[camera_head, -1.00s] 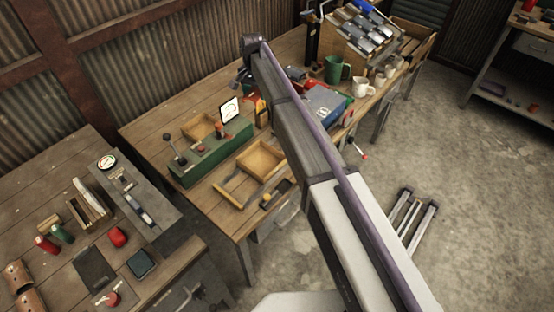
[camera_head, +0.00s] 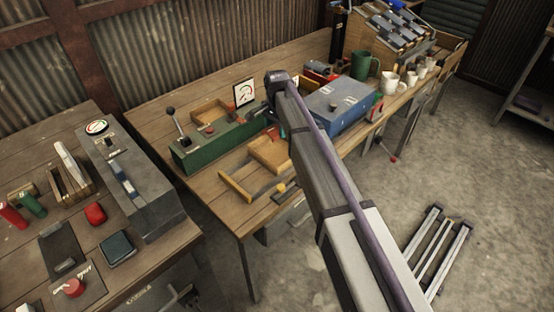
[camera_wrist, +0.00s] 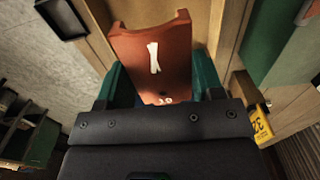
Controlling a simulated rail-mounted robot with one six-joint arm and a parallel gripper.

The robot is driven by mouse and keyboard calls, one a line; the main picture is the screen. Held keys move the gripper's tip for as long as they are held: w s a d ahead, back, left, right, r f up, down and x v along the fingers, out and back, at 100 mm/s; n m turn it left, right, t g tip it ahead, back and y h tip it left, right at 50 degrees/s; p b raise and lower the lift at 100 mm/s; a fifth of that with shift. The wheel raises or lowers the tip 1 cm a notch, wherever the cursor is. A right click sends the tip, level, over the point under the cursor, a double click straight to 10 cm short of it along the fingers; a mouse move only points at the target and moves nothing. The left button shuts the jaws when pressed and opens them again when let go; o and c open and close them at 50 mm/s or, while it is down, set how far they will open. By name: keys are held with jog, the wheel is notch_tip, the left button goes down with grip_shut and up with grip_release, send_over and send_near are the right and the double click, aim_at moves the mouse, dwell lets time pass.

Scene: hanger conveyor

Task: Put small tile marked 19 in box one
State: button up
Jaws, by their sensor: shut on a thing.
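In the wrist view a red-orange tile (camera_wrist: 152,58) sits between the teal fingers of my gripper (camera_wrist: 161,80), which is shut on it. The tile has a large white stroke, and small white figures at its lower edge look like 19 but are partly cut off. Behind the tile is a pale wooden surface (camera_wrist: 232,30). In the head view my arm's end is over the workbench by the green control unit (camera_head: 205,148); the gripper itself is hidden there. Two open wooden boxes, one in front (camera_head: 265,158) and one behind (camera_head: 209,108), stand by that unit. No box number is readable.
A yellow tag marked 32 (camera_wrist: 259,123) is right of my gripper. A blue box (camera_head: 338,105), a green mug (camera_head: 364,65) and white mugs (camera_head: 390,82) stand on the bench's right side. A grey control box (camera_head: 128,180) is on the left table (camera_head: 35,165).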

aim_at(277, 154)
notch_tip(277, 154, down, 10)
jog(key=b, duration=1)
jog(key=shift+f, duration=0.2)
jog(key=shift+r, duration=0.25)
jog(key=shift+f, duration=0.2)
jog(key=o, duration=1)
notch_tip(277, 154, up, 13)
jog(key=p, duration=1.2)
jog(key=shift+f+p, duration=0.15)
jog(key=shift+p, duration=0.15)
jog(key=shift+f, duration=0.15)
jog(key=shift+d, duration=0.1)
